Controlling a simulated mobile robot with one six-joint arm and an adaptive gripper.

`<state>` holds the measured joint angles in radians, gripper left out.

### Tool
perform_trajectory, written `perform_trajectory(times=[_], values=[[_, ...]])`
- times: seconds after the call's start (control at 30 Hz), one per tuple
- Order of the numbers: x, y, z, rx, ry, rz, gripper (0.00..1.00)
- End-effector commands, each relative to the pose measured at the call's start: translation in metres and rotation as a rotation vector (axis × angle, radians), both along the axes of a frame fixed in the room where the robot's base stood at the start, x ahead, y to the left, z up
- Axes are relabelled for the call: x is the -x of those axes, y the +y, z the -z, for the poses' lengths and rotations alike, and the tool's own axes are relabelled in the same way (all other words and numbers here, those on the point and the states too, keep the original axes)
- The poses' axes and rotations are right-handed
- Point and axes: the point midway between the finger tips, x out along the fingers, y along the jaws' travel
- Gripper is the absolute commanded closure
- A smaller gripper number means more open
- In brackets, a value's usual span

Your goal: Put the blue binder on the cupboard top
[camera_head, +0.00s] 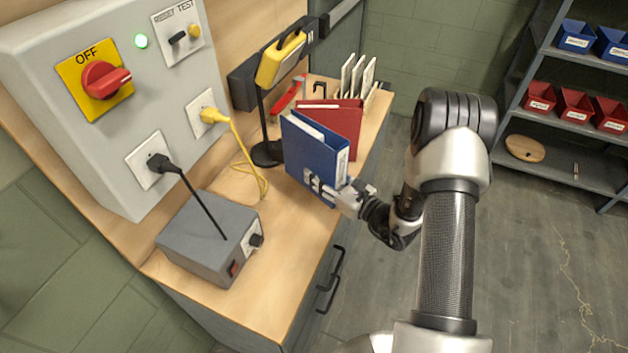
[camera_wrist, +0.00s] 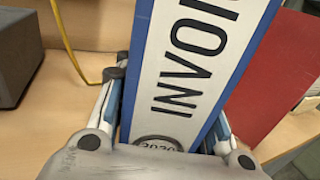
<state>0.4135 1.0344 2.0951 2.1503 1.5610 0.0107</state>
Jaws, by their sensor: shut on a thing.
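The blue binder (camera_head: 312,152) stands upright, slightly tilted, at the wooden cupboard top (camera_head: 287,232). I cannot tell whether its lower edge touches the wood. My gripper (camera_head: 335,193) is shut on its spine side. In the wrist view the binder's white label (camera_wrist: 190,70) reads "INVOI" and fills the middle, with the fingers (camera_wrist: 165,105) on both sides of the spine. The lower part of the label is hidden by my gripper. A red binder (camera_head: 340,122) stands just behind the blue one; it also shows at the right of the wrist view (camera_wrist: 285,90).
A grey box with a black cord (camera_head: 205,240) sits at the front of the top. A black stand with a yellow device (camera_head: 268,150) and a yellow cable (camera_head: 250,170) are left of the binder. White upright plates (camera_head: 358,78) stand behind. Bare wood lies between box and binder.

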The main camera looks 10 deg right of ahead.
Motion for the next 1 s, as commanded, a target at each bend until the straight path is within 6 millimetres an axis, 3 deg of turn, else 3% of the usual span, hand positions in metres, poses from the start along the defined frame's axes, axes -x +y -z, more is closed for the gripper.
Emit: perform_trajectory(times=[0.2,0.53,0.87,0.9,1.0], values=[[-0.020,0.013,-0.001,0.000,-0.004,-0.001,1.00],[-0.021,0.013,0.035,-0.002,-0.003,0.001,1.00],[-0.021,0.013,0.036,0.000,-0.004,0.001,1.00],[-0.021,0.013,0.037,0.001,-0.001,0.001,0.61],[-0.021,0.013,0.036,0.001,-0.001,0.001,0.54]])
